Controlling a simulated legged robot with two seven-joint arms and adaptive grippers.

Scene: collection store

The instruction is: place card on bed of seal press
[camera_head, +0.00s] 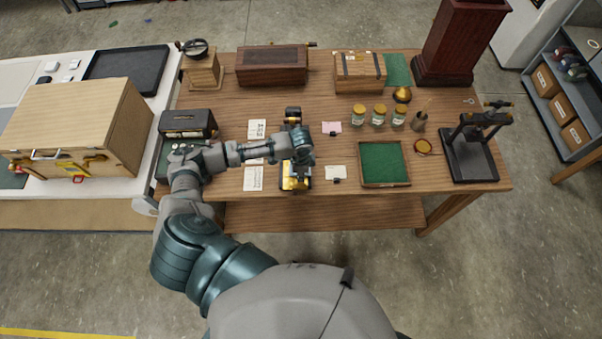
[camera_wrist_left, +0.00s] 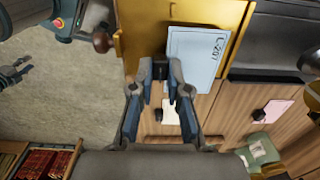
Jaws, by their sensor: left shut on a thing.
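The pale blue card (camera_wrist_left: 197,58), marked L-201, shows in the left wrist view over the brass bed (camera_wrist_left: 140,32) of the seal press. I cannot tell whether it rests flat or hovers slightly. My left gripper (camera_wrist_left: 160,92) is shut on the black clip (camera_wrist_left: 160,68) at the card's edge. In the head view my left gripper (camera_head: 301,158) is over the brass seal press (camera_head: 296,184) and hides much of it and the card. Part of what looks like my right gripper (camera_wrist_left: 14,75) shows over the floor in the left wrist view; its jaws are unclear.
A pink card (camera_head: 331,127) and a white card (camera_head: 336,172), each with a black clip, lie right of the press. A green-lined tray (camera_head: 408,165), several jars (camera_head: 379,115) and a black press (camera_head: 472,160) stand further right. Printed sheets (camera_head: 254,179) lie left.

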